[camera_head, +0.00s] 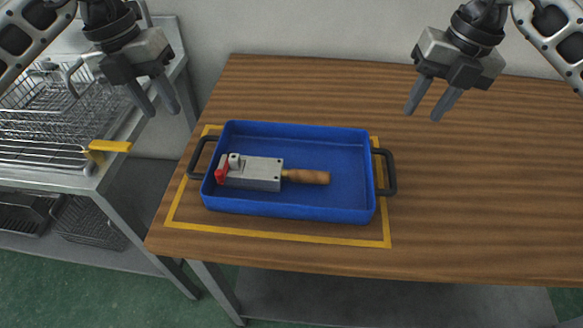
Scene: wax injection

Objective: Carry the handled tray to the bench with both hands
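A blue tray (335,150) with a dark handle at each end lies on a wooden tabletop (480,200), within a yellow outlined rectangle. Its left handle (197,158) and right handle (390,171) are both free. A grey metal block with a red part and a wooden handle (258,172) lies inside the tray. My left gripper (163,110) is empty, above and left of the tray, its fingers slightly apart. My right gripper (427,112) is empty, above and right of the tray, its fingers apart. Neither gripper touches the tray.
A metal rack (75,180) with wire baskets (50,115) stands left of the table, with a yellow piece (110,146) on its edge. The table's right side is clear. A pale wall (300,30) stands behind.

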